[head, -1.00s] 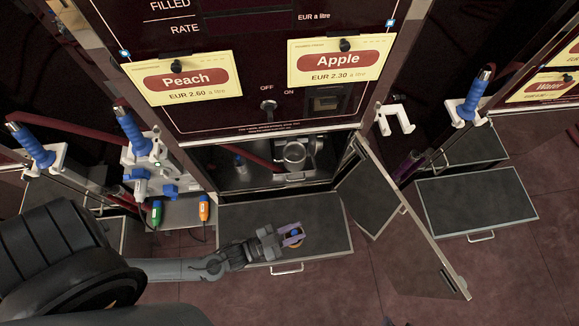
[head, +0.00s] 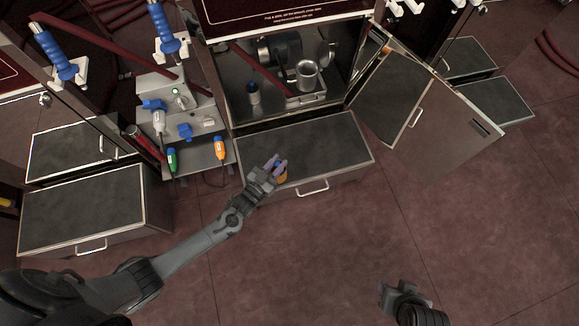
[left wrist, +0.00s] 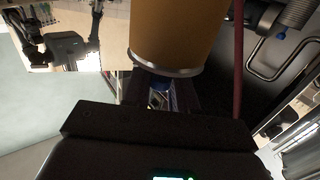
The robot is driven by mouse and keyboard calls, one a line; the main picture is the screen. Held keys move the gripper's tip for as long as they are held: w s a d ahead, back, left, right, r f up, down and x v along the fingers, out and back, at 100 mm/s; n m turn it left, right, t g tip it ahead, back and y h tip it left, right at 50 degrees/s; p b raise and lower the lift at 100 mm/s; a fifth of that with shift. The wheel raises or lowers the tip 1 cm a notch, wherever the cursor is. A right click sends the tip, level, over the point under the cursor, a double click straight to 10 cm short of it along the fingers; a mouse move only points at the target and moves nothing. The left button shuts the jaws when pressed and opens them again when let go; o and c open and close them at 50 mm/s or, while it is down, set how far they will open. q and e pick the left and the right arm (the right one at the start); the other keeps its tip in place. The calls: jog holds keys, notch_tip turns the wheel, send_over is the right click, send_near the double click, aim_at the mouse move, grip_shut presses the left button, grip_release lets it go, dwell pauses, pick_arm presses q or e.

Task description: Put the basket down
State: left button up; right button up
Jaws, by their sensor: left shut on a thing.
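My left gripper (head: 276,168) is shut on a small orange-brown cylinder, the basket (head: 282,178), over the dark-topped step in front of the open cabinet. In the left wrist view the basket (left wrist: 178,35) is large and close, with a pale metal rim and a blue part below it. I cannot tell whether it touches the step. My right gripper (head: 388,292) is at the bottom right, away from the cabinet; its jaw opening is unclear.
The step (head: 330,140) has bare room on its right. Inside the cabinet are a silver cup (head: 307,75) and a small blue-topped cylinder (head: 254,93). The open door (head: 445,125) stands on the right. A side shelf holds a green-handled tool (head: 171,160) and an orange-handled tool (head: 219,147).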

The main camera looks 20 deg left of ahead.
pick_arm(q)
jog(key=w+r+b, duration=0.1)
jog(key=w+r, duration=0.1)
jog(key=w, duration=0.4)
jog(key=s+a+f+b, duration=0.6)
jog(key=a+f+b, duration=0.2)
jog(key=a+f, duration=0.2)
jog(key=shift+a+f, duration=0.15)
jog(key=shift+f, duration=0.35)
pick_arm(e)
jog(key=x, duration=0.9)
jog(key=shift+s+f, duration=0.25)
jog(key=shift+f, duration=0.1)
pick_arm(q)
jog(key=shift+s, duration=0.1)
jog(key=shift+f, duration=0.1)
pick_arm(e)
jog(key=shift+a, duration=0.1)
